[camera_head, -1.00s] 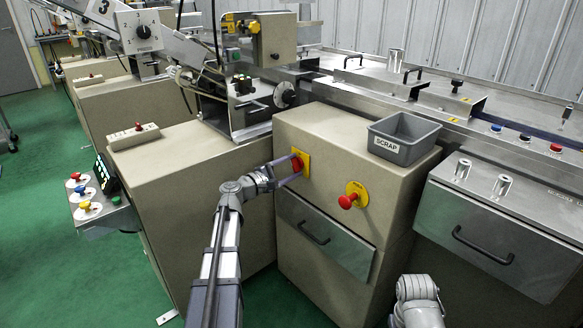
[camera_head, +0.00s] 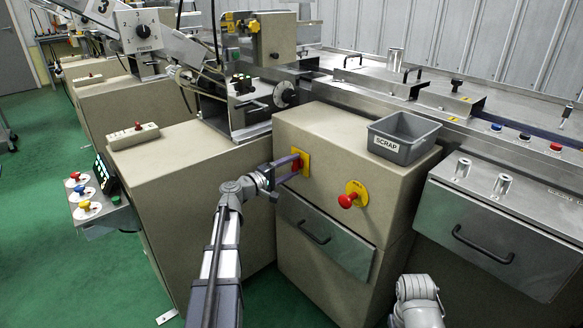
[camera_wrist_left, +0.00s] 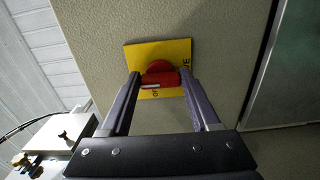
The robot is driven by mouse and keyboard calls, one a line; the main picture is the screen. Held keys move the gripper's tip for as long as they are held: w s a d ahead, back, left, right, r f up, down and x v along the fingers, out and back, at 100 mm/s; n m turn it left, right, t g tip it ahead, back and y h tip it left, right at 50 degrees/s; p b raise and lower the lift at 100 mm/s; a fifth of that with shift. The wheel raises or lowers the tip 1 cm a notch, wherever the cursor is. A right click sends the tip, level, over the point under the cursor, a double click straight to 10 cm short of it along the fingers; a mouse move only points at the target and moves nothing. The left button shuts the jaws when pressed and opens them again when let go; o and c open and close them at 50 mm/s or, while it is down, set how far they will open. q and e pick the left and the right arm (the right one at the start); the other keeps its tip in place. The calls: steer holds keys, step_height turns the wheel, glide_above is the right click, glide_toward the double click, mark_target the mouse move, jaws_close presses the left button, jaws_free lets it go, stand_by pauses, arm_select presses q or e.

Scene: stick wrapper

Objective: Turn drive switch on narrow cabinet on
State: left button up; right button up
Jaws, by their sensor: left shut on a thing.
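The drive switch is a red rotary knob (camera_wrist_left: 160,76) on a yellow plate (camera_wrist_left: 172,52) on the front of the narrow beige cabinet (camera_head: 337,185). In the head view the yellow plate (camera_head: 306,163) is partly covered by my gripper. My left gripper (camera_head: 296,165) is at the switch, its two fingers on either side of the red knob and shut on it. In the left wrist view the fingers (camera_wrist_left: 160,82) reach the knob, and the knob's handle lies crosswise between them. Part of the plate's lettering is hidden. My right gripper is out of view; only my right arm shows at the bottom.
A red mushroom button (camera_head: 347,200) on a round yellow plate sits right of the switch. A drawer with a handle (camera_head: 314,233) is below. A grey SCRAP bin (camera_head: 404,138) stands on the cabinet top. A wider beige cabinet (camera_head: 190,190) stands left.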

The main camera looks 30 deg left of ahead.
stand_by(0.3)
arm_select(q)
steer(key=o, duration=1.4)
steer(key=shift+c, duration=0.2)
steer(key=shift+s, duration=0.1)
steer(key=v, duration=0.7)
steer(key=shift+s, duration=0.35)
steer(key=shift+a, duration=0.15)
